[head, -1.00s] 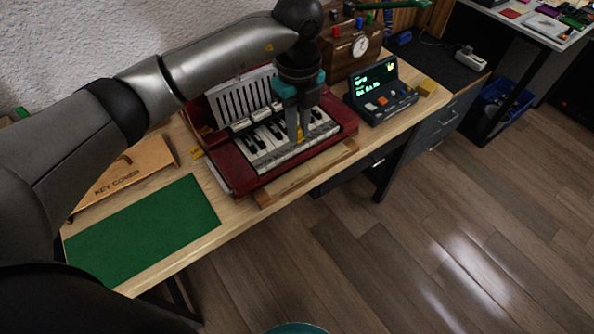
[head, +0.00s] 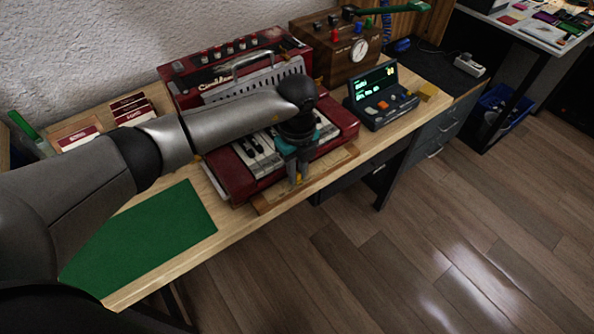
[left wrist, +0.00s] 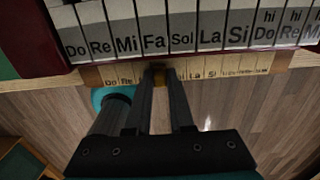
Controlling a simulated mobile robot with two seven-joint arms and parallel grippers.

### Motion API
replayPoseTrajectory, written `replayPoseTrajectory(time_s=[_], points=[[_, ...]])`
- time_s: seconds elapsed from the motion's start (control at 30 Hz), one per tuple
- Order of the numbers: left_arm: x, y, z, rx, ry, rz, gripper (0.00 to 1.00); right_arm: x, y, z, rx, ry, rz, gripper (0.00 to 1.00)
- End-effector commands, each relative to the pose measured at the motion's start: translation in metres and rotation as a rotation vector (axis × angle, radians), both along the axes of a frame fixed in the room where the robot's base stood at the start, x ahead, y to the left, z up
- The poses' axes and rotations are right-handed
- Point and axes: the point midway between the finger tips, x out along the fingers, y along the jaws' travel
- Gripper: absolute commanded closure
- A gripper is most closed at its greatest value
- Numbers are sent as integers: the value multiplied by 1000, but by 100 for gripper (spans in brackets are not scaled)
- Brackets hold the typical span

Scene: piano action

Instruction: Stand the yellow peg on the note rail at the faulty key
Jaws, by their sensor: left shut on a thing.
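My left gripper (head: 296,181) points down at the front of the red keyboard and is shut on the yellow peg (left wrist: 158,77). The peg shows as a small yellow bit between the fingertips, mostly hidden by them. The wooden note rail (head: 264,203) lies along the keyboard's front edge, and its labels show in the left wrist view (left wrist: 120,75). There the peg is over the rail, below the Fa key (left wrist: 154,41); the fingers cover the labels around it. I cannot tell whether the peg touches the rail. My right gripper is not in view.
A console (head: 380,96) with a green-lit screen stands right of the keyboard, its text too small to read. A wooden box with a dial (head: 340,50) is behind. A green mat (head: 150,240) lies at the left. The floor in front is clear.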

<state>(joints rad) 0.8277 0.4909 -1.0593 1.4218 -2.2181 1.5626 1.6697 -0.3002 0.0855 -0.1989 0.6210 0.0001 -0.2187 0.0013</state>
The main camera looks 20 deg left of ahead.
Motion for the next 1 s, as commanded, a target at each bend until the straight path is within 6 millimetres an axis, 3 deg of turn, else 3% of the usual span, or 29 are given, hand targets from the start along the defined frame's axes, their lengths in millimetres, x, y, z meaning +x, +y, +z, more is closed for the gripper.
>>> replayPoseTrajectory(time_s=[0.2, 0.23, 0.5, 0.8, 1.0], points=[[0, 0, -4, 0, 0, 0, 100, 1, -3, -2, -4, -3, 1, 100], [0, 0, -3, 0, 0, 0, 77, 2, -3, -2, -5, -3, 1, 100], [0, 0, -3, 0, 0, 0, 50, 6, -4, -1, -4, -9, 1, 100], [0, 0, 2, -1, -1, 0, 50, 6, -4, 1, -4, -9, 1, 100], [1, 1, 35, 0, -5, -1, 50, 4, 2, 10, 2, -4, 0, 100]])
